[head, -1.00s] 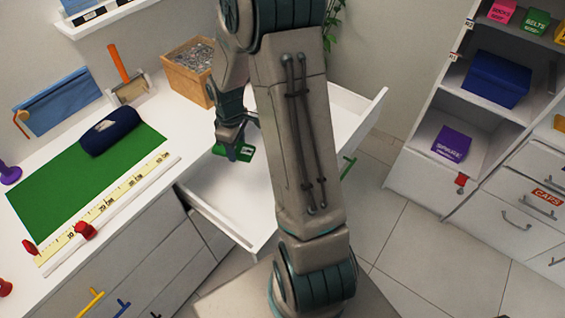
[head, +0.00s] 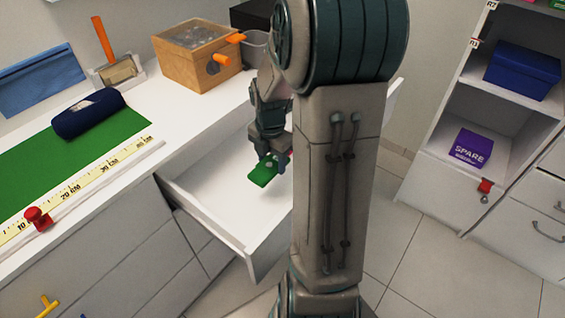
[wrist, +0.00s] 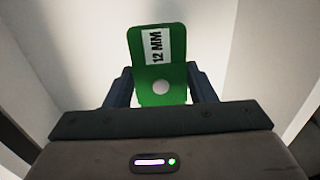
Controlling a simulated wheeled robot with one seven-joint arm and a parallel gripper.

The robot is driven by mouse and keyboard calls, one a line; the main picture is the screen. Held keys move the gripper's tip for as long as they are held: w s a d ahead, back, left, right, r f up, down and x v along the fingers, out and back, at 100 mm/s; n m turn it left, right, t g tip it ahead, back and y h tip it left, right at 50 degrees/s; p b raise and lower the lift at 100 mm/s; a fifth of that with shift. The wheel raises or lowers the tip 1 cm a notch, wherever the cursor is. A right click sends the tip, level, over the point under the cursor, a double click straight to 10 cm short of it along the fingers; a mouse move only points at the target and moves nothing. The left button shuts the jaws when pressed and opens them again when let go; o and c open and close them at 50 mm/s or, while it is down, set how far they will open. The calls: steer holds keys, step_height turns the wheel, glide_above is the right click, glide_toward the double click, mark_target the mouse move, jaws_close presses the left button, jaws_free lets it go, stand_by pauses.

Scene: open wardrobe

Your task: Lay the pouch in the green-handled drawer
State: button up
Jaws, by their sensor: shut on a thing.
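A small green pouch (head: 262,172) with a white "12 MM" label is held in my gripper (head: 269,157). In the wrist view the pouch (wrist: 158,62) stands between the two dark fingers of my gripper (wrist: 160,90), which are shut on its near end. The pouch is over the white interior of an open drawer (head: 212,204), and white drawer walls flank it in the wrist view. I cannot tell how far it is above the drawer floor.
The white counter bears a green mat (head: 40,157), a navy roll (head: 88,114), a yellow ruler (head: 75,190) and a wooden box (head: 197,60). A shelf unit (head: 480,130) with a purple "SPARE" box (head: 472,148) stands at right. Tiled floor lies between.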

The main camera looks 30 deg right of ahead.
mark_target(273, 189)
step_height(273, 189, down, 9)
steer(key=shift+f+b, duration=0.2)
steer(key=shift+b, duration=0.75)
steer(key=shift+f, duration=0.15)
steer(key=o, duration=1.1)
steer(key=shift+c, duration=0.2)
